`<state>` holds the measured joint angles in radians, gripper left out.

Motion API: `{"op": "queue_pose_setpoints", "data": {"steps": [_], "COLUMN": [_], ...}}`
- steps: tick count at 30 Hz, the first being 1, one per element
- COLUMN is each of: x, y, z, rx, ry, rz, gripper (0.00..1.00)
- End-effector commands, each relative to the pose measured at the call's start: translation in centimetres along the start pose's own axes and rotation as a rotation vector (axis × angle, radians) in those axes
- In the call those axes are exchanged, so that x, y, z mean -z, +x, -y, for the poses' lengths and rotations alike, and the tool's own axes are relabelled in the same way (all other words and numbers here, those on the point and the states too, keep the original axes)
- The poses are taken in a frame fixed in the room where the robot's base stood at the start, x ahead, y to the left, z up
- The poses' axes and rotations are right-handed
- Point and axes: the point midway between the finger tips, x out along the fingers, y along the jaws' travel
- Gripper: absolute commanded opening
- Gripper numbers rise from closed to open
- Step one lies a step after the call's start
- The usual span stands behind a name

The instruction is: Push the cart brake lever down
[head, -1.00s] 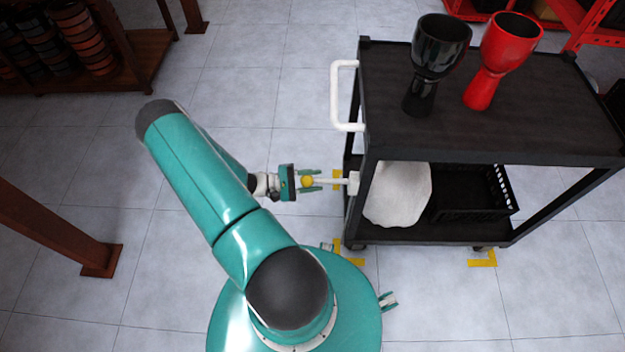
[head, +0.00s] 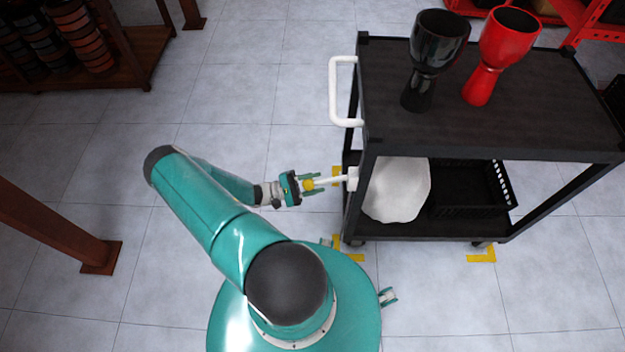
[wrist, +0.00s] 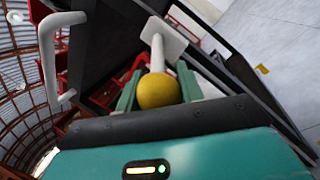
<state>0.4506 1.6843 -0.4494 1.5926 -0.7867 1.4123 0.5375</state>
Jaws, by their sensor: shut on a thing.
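The cart (head: 500,125) is black, with a white handle (head: 335,92) on its left end. The brake lever (head: 335,180) is a white rod with a yellow ball knob (head: 308,185), sticking out left from a white plate on the cart's end below the handle. In the head view it slopes a little down toward the knob. My gripper (head: 308,186) is shut on the knob. In the wrist view the yellow knob (wrist: 158,91) sits between the two teal fingers, and the white rod (wrist: 157,55) runs from it to the plate.
A black goblet drum (head: 436,55) and a red one (head: 498,50) stand on the cart top. A white sack-like item (head: 395,190) and a black crate (head: 470,190) are on the lower shelf. Yellow floor marks (head: 482,256) lie around the cart.

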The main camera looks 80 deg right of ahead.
Motion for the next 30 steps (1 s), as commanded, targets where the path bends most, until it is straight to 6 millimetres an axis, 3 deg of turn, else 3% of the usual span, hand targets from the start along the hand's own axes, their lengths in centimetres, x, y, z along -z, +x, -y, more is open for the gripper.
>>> {"op": "queue_pose_setpoints", "data": {"steps": [22,23,24,26,30], "x": [1.12,1.12,1.12,1.10,1.07], "y": [0.28,0.28,0.29,0.29,0.29], "z": [1.17,1.17,1.17,1.15,1.12], "rx": [0.006,0.006,0.006,0.005,0.004], "ry": [-0.001,-0.001,-0.001,-0.001,-0.001], "rz": [-0.007,-0.007,-0.006,-0.006,-0.005], "gripper": [0.00,0.41,0.49,0.59,0.59]}}
